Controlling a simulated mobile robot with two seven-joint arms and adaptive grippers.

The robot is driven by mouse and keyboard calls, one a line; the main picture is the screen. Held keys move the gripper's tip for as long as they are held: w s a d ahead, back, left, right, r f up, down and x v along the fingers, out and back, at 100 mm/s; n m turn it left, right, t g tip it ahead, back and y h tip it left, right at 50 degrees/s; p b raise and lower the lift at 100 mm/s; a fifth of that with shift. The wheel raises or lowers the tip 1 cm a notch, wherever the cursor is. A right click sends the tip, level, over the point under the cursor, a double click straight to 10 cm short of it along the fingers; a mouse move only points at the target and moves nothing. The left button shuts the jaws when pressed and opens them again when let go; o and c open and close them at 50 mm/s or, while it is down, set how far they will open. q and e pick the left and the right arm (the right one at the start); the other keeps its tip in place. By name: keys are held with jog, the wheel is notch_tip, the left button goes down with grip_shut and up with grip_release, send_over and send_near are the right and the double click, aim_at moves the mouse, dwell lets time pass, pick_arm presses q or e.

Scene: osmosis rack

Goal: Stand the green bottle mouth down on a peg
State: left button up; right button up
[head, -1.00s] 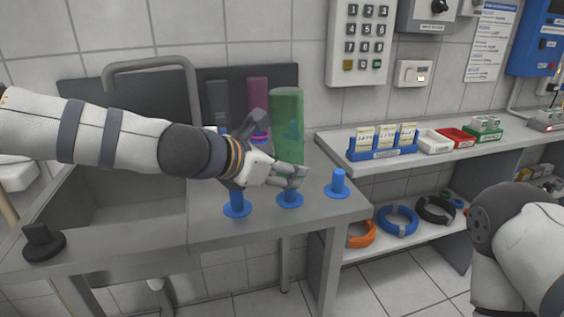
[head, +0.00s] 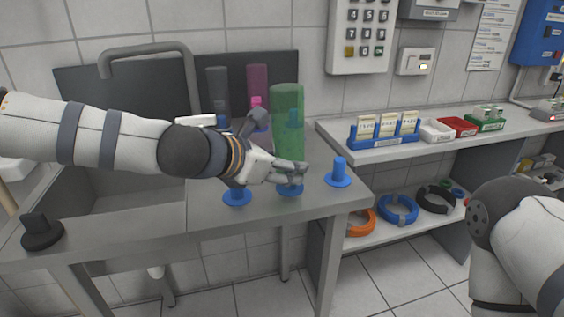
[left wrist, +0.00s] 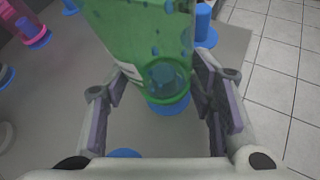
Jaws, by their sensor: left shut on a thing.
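The green bottle (head: 287,105) is translucent and stands upright above the counter in the head view. My left gripper (head: 294,171) is shut on its lower part, with the fingers covering that end. A blue peg (head: 291,189) with a round base is directly below the fingers. In the left wrist view the bottle (left wrist: 140,35) is between the two jaws of the gripper (left wrist: 162,85). The bottle's lower rim shows around the top of the blue peg (left wrist: 168,105); I cannot tell how far down it sits. My right gripper is out of view.
More blue pegs stand to the left (head: 237,196) and right (head: 338,174). A dark bottle (head: 218,95) and a magenta bottle (head: 257,85) stand behind. A sink (head: 140,195) is at left. A side shelf (head: 450,143) holds small trays.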

pick_arm(q)
jog(key=shift+f, duration=1.05)
dwell(0.4)
jog(key=o, duration=1.7)
